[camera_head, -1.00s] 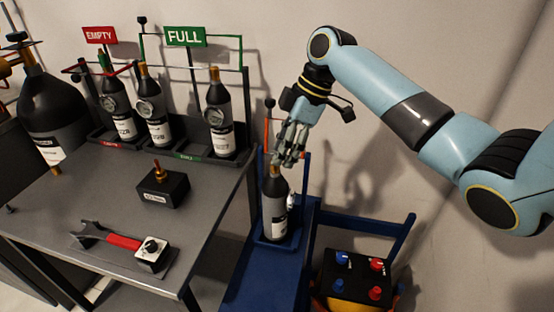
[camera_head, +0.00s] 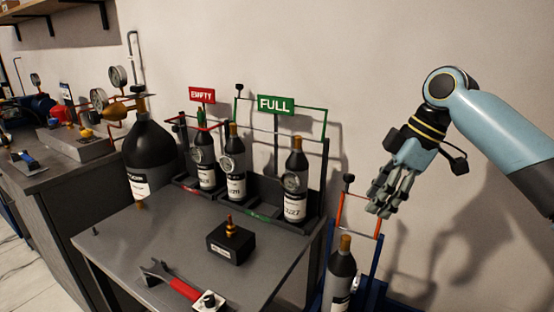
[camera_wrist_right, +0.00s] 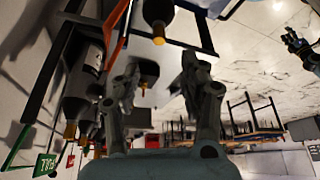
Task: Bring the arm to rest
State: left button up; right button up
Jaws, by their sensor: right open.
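My right arm comes in from the right in the head view. Its gripper (camera_head: 381,208) hangs with its fingers pointing down, above and to the right of a dark bottle (camera_head: 342,272) in a blue stand. The gripper is open and apart from the bottle. In the right wrist view the two fingers (camera_wrist_right: 163,85) are spread with nothing held between them; an orange-capped bottle neck (camera_wrist_right: 158,18) shows beyond them. A dark jointed shape at that view's right edge may be my left gripper; its state is unclear. No left arm shows in the head view.
The grey table (camera_head: 150,235) carries a black block with a brass fitting (camera_head: 231,240) and a red-handled wrench (camera_head: 176,283). Several bottles stand in the rack under the EMPTY sign (camera_head: 202,95) and FULL sign (camera_head: 275,105).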

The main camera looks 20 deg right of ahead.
jog(key=s+a+f+m+g+b, duration=0.1)
jog(key=s+f+m, duration=0.1)
jog(key=s+f, duration=0.75)
jog(key=s+a+f+m+g+b, duration=0.15)
jog(key=s+f, duration=0.25)
jog(key=f, duration=1)
jog(key=s+a+f+m+g+b, duration=0.1)
jog(key=s+f+m, duration=0.2)
jog(key=s+f, duration=0.65)
jog(key=s+f+m+t+h+b, duration=0.1)
jog(key=s+f+m+h, duration=0.3)
jog(key=s+f, duration=1.7)
jog(key=shift+s+a+f+m+t+h, duration=0.15)
jog(key=shift+s+f+m+t+h, duration=0.25)
jog(key=shift+s+m+t, duration=0.35)
jog(key=shift+w+b, duration=0.2)
jog(key=shift+b, duration=0.1)
